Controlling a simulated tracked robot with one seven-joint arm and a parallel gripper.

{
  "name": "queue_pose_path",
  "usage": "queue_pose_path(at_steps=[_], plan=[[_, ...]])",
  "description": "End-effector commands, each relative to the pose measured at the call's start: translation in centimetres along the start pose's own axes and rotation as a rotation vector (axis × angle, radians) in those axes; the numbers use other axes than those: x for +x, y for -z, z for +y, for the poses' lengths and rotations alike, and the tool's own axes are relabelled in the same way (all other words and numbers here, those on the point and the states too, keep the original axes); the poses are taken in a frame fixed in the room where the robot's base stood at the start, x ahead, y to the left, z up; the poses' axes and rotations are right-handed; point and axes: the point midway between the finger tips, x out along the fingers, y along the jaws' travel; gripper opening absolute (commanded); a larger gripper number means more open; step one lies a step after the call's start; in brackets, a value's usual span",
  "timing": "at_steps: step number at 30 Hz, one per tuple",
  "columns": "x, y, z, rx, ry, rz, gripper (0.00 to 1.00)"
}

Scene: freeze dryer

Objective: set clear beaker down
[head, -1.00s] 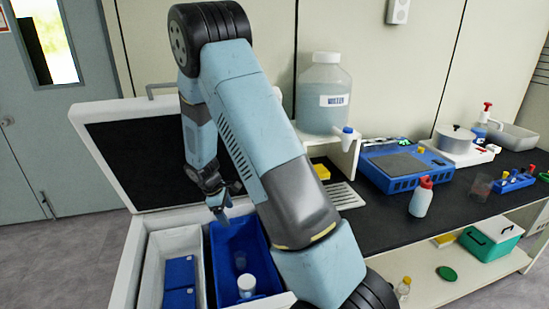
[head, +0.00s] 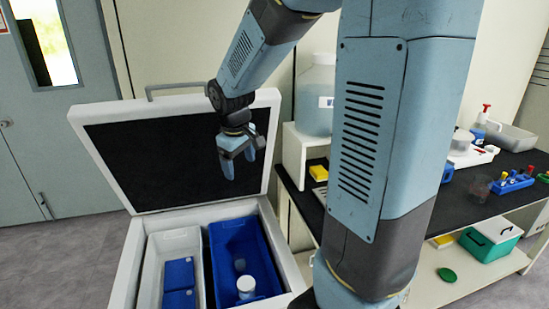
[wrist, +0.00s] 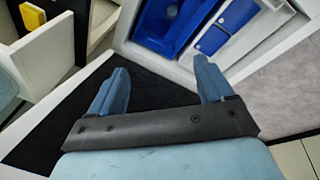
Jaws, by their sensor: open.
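A small clear vessel (head: 240,265), which looks like the clear beaker, stands in the blue bin (head: 217,262) inside the open white chest (head: 133,262). It is faint against the blue, and a white-topped container (head: 246,286) stands just in front of it. My gripper (head: 240,163) is open and empty, well above the bin and in front of the raised lid. In the wrist view my gripper (wrist: 162,70) shows both blue fingers apart with nothing between them. The blue bin (wrist: 148,38) lies beyond the fingertips there, with a small pale round shape inside.
The raised dark-lined lid (head: 165,160) stands behind my gripper. A white compartment with blue packs (head: 179,274) is left of the bin. A dark bench (head: 515,165) at right holds a large water jug (head: 315,95) on a stand, a tube rack (head: 512,181) and other labware.

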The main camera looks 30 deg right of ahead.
Motion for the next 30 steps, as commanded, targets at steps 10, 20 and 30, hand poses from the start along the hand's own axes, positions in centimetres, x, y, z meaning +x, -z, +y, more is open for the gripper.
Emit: queue_pose_path(at_steps=[10,20,30], plan=[[-7.0,-5.5,-1.4,0.188,0.006,0.105,0.81],[-11.8,-10.9,-3.7,0.354,0.019,0.202,0.81],[-14.4,-15.5,-6.3,0.485,0.036,0.281,0.81]])
